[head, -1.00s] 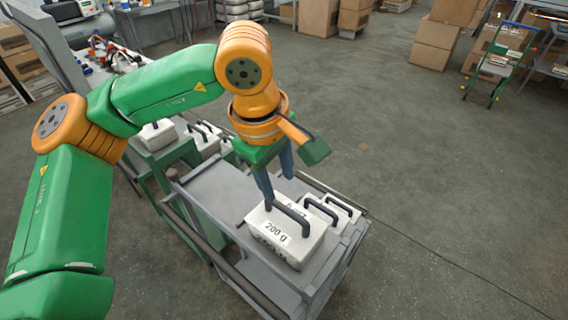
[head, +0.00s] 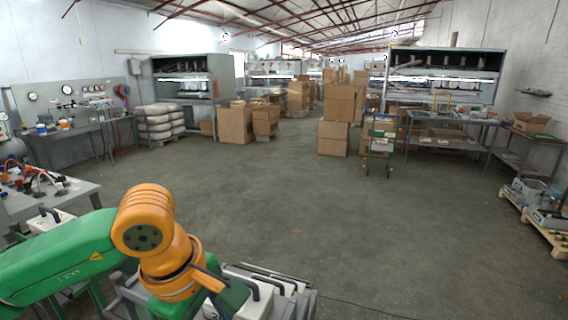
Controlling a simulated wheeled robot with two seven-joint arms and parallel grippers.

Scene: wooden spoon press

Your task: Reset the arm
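My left arm, green with orange joints, comes in from the left in the head view. Its orange wrist sits low in the picture, above the grey cart (head: 137,291). The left gripper's fingers are hidden behind the wrist or below the frame edge, so their state does not show. White weight blocks with dark handles (head: 262,293) stand on the cart beside the wrist, partly cut off by the lower edge. My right arm and gripper are not in view.
A grey table (head: 80,190) with small tools stands at the left. Cardboard boxes (head: 333,137), a green hand cart (head: 381,140) and a grey workbench (head: 450,132) stand farther back. A wooden pallet (head: 553,238) lies at the right. The middle floor is clear.

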